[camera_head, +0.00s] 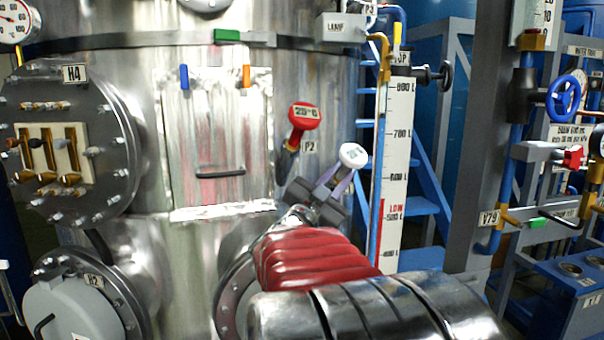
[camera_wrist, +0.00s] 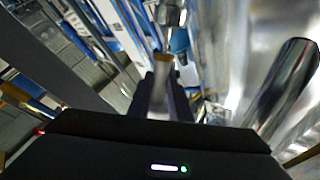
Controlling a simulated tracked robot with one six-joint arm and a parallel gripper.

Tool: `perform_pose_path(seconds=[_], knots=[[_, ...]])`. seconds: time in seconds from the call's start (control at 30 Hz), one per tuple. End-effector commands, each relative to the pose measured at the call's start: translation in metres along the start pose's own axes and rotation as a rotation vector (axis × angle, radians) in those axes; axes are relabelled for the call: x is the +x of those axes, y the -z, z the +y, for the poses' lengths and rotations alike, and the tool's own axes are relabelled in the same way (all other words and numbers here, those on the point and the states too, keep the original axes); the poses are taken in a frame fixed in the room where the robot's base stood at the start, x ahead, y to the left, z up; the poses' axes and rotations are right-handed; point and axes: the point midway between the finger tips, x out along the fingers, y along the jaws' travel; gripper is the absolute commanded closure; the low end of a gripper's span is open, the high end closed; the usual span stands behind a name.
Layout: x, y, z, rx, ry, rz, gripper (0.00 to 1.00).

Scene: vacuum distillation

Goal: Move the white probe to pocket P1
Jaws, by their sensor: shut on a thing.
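The white probe (camera_head: 353,155) has a round white head with a dark mark on it and shows at the middle of the head view, in front of the tank and left of the level scale. My gripper (camera_head: 336,184) is shut on it below the head. The probe leans up and to the right. I cannot identify pocket P1 in either view.
A red-headed probe (camera_head: 304,116) stands tilted in the pocket labelled P2, close left of the white probe. A hatch panel (camera_head: 217,135) and round flange H4 (camera_head: 60,140) lie left on the tank.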

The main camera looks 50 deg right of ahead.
Motion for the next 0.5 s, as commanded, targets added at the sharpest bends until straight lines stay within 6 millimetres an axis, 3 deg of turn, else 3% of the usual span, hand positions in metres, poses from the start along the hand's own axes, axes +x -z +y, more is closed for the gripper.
perform_pose_path(seconds=[0.5], knots=[[0.0, -0.0086, -0.0003, 0.001, 0.001, 0.001, 1.0]])
